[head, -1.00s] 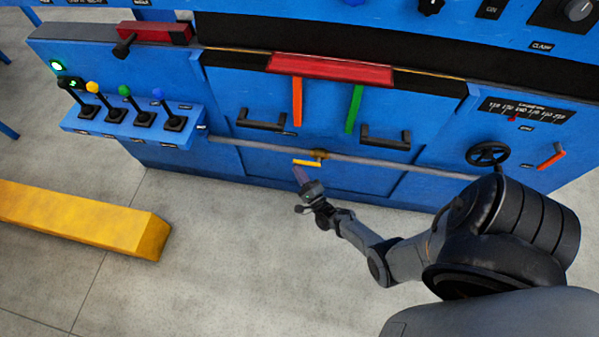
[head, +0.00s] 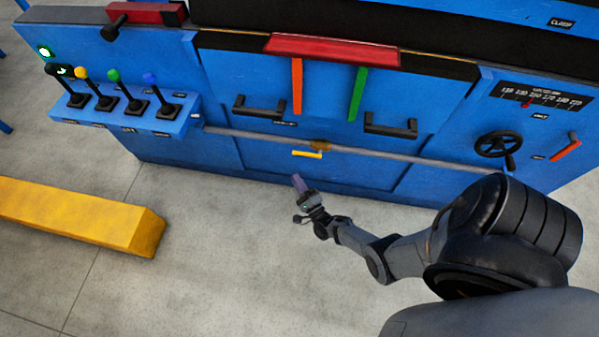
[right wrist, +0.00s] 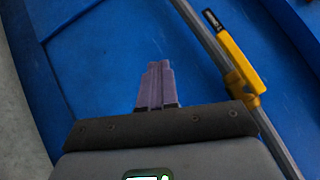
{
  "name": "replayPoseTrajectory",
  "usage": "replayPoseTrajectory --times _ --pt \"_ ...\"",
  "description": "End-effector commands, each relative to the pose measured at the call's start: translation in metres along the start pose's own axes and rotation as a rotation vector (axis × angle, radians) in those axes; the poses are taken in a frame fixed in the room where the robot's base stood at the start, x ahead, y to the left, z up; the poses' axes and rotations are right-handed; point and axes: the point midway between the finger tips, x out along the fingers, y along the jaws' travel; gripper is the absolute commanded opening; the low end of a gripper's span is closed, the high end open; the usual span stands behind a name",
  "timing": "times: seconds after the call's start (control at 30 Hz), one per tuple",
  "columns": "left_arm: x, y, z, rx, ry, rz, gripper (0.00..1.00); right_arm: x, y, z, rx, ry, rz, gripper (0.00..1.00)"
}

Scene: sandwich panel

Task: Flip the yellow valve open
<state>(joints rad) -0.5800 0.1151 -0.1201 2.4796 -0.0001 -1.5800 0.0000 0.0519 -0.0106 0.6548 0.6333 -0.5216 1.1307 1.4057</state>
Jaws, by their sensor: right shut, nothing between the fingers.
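The yellow valve handle (head: 307,154) sits on a brass fitting (head: 320,145) on the grey pipe that crosses the front of the blue panel. The handle lies roughly along the pipe. In the right wrist view the yellow handle (right wrist: 239,62) is at the upper right, beside the pipe. My right gripper (head: 298,181) is below the handle in the head view, apart from it. Its purple fingers (right wrist: 157,86) are shut with nothing between them, to the left of the pipe in the wrist view. My left gripper is not in view.
The grey pipe (head: 400,159) runs across the panel below two black handles (head: 390,126). A black handwheel (head: 498,144) and an orange lever (head: 565,149) are at right. Several levers stand on a ledge (head: 188,118) at left. A yellow beam (head: 75,215) lies on the floor.

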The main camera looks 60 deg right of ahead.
Motion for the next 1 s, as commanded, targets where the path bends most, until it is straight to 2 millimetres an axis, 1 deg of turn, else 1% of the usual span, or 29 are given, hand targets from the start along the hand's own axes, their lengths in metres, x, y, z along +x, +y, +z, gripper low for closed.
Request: replayPoseTrajectory --times 0.03,0.1,0.3,0.5,1.0 --pt "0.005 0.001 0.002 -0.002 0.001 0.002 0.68 -0.008 0.010 0.002 0.001 0.000 0.002 0.00" --pt "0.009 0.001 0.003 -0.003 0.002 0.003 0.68 -0.016 0.017 0.006 0.001 0.000 0.001 0.00" --pt "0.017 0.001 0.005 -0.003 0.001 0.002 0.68 -0.032 0.031 0.014 0.002 0.000 0.000 0.00" --pt "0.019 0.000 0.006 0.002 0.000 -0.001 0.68 -0.038 0.036 0.017 0.001 0.000 0.000 0.00" --pt "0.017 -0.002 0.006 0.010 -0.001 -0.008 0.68 -0.039 0.034 0.017 0.000 0.001 0.002 0.00"
